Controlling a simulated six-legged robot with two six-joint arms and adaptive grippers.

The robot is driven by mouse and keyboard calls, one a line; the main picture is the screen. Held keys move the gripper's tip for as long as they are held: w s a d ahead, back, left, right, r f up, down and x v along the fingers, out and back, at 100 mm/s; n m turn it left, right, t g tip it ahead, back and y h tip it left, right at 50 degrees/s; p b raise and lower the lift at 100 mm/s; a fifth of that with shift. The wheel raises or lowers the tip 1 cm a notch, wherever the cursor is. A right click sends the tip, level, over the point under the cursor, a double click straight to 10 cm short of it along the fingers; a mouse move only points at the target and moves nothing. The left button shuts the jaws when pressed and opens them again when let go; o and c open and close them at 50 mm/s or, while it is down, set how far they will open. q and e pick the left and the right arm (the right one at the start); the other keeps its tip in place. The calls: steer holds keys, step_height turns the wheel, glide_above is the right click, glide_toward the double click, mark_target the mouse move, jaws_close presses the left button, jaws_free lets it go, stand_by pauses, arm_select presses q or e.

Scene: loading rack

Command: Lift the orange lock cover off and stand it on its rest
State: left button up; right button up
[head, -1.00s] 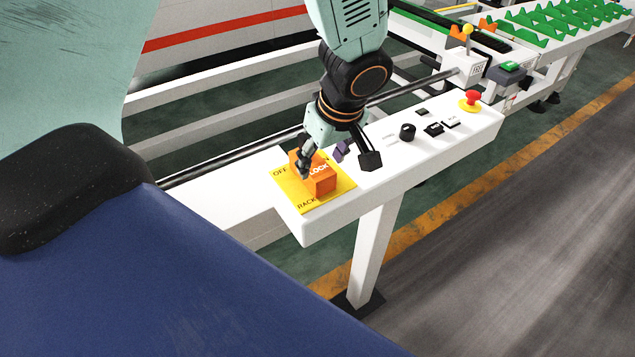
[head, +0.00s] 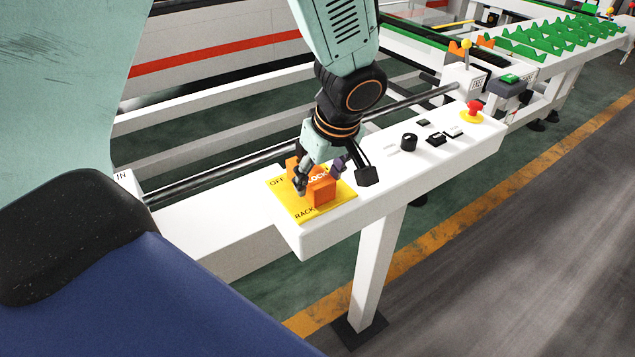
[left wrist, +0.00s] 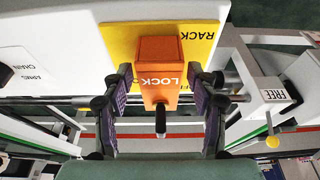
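The orange lock cover (head: 322,191), marked LOCK, sits on the yellow plate (head: 342,191) at the near end of the white console. In the left wrist view the cover (left wrist: 158,62) is at the centre, with a short black peg (left wrist: 160,121) sticking out toward my palm. My left gripper (head: 321,174) is over the cover, pointing down. In the left wrist view the purple finger pads of the gripper (left wrist: 163,100) stand on either side of it, with a gap on both sides. The fingers hide part of the cover in the head view. I cannot identify its rest. My right gripper is not in view.
The console (head: 375,190) carries a black knob (head: 409,141), black switches (head: 436,139) and a red emergency button (head: 474,108) farther along. A dark rail (head: 215,180) runs behind it. Green racks (head: 540,40) stand at the back right. Open floor lies to the right.

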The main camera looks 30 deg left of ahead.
mark_target(319, 180)
arm_select(q)
steer(key=shift+a, duration=0.1)
steer(key=shift+c, duration=1.1)
steer(key=shift+c, duration=0.8)
steer(key=c, duration=0.7)
steer(key=shift+r, duration=0.15)
steer(key=shift+r+p, duration=2.75)
steer(key=shift+r, duration=0.85)
